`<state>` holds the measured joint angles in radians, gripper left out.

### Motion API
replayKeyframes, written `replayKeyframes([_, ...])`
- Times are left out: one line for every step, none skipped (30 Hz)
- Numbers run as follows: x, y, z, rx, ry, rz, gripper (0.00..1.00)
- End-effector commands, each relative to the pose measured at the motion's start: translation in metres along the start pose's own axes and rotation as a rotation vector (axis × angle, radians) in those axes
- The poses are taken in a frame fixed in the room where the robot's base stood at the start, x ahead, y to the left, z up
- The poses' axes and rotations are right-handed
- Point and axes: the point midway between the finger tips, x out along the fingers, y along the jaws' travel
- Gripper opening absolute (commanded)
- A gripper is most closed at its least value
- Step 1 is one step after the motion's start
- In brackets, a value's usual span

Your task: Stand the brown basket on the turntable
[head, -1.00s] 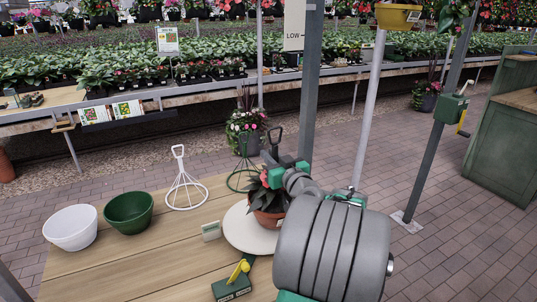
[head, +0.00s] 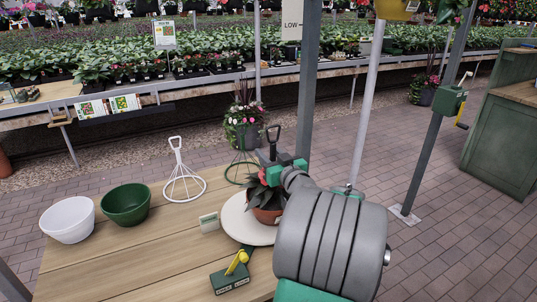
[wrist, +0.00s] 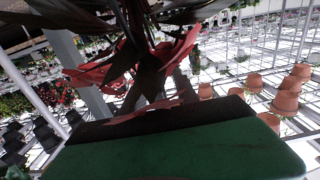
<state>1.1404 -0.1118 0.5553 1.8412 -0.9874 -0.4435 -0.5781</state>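The brown basket (head: 266,215), a terracotta-brown pot with dark leaves and pink-red flowers, is upright over the right part of the turntable (head: 236,228), a pale round disc on the wooden table. I cannot tell whether its base touches the disc. A dark handle (head: 274,132) rises above the basket. My gripper (head: 284,166) is at this handle and appears shut on it; its fingertips are partly hidden by my wrist. In the wrist view the basket's leaves and red flowers (wrist: 150,60) hang close to the gripper; the pot is not clear there.
A white bowl (head: 68,220), a green bowl (head: 126,204) and a white wire hanger (head: 183,184) stand left on the table (head: 140,262). A small card (head: 209,222) is beside the disc. A box with a yellow lever (head: 230,278) is in front. A grey post (head: 308,80) rises behind.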

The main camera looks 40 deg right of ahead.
Motion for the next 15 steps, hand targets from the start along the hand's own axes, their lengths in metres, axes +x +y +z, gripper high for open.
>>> replayKeyframes([0.000, 0.000, -0.001, 0.000, 0.000, 0.000, 0.36])
replayKeyframes([0.000, 0.000, -0.002, 0.000, 0.000, 0.000, 0.36])
replayKeyframes([0.000, 0.000, -0.005, 0.000, 0.000, 0.000, 0.36])
replayKeyframes([-0.004, 0.001, -0.003, 0.001, 0.000, 0.002, 0.36])
replayKeyframes([-0.008, 0.001, -0.001, 0.001, 0.000, 0.002, 0.36])
replayKeyframes([-0.016, 0.002, -0.001, 0.001, 0.000, 0.004, 0.36])
replayKeyframes([-0.022, 0.002, 0.000, 0.000, 0.000, 0.004, 0.36])
replayKeyframes([-0.030, 0.002, 0.000, -0.001, 0.002, 0.006, 0.36])
replayKeyframes([-0.041, 0.002, 0.000, -0.001, 0.001, 0.006, 0.36])
replayKeyframes([-0.049, 0.003, 0.000, -0.001, 0.001, 0.008, 0.36])
replayKeyframes([-0.057, 0.003, 0.000, -0.002, 0.001, 0.007, 0.36])
replayKeyframes([-0.068, 0.002, 0.000, -0.001, 0.002, 0.008, 0.36])
replayKeyframes([-0.076, 0.003, 0.000, -0.001, 0.001, 0.008, 0.36])
replayKeyframes([-0.084, 0.003, 0.000, 0.000, 0.001, 0.008, 0.36])
replayKeyframes([-0.092, 0.002, 0.000, -0.001, 0.000, 0.007, 0.36])
